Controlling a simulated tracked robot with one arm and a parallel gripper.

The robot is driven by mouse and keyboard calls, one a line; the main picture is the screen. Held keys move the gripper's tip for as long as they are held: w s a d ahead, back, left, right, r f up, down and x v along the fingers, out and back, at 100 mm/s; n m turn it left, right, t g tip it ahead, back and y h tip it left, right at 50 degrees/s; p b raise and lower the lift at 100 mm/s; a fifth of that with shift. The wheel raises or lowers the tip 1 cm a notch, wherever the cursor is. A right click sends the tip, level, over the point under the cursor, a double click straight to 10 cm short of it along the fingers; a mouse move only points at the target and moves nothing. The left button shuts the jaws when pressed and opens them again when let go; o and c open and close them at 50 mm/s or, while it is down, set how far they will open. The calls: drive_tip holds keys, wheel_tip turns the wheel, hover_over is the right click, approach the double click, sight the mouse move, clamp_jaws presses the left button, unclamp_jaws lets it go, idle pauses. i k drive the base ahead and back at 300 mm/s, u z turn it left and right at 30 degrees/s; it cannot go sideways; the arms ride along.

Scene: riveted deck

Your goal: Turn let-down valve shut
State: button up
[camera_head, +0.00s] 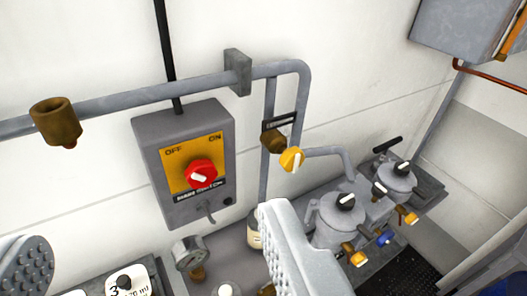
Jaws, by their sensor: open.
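A yellow valve knob (292,160) with a white pointer mark sits on a brass body (273,141) on a vertical grey pipe at the picture's centre. A small dark label plate is above it, too small to read, so I cannot tell whether this is the let-down valve. More yellow knobs (357,258) and a blue knob (386,238) sit low on the pots at the right. My gripper (152,232) is open, with one ridged finger at lower left and one pale finger at lower centre. Nothing shows held between them. The yellow knob is beyond the right finger's tip.
A grey switch box (184,120) with a red knob (200,174) is on the white wall. A grey pipe (170,92) with a brass fitting (56,121) crosses above. A gauge (189,253), two lidded pots (340,220) and a numbered label (127,283) are below. A grey cabinet (465,28) hangs upper right.

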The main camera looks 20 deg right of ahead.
sight(291, 159)
drive_tip(key=u, duration=0.2)
drive_tip(key=k, duration=0.35)
drive_tip(key=z, duration=0.9)
drive_tip(key=i, duration=1.5)
drive_tip(key=u, duration=0.15)
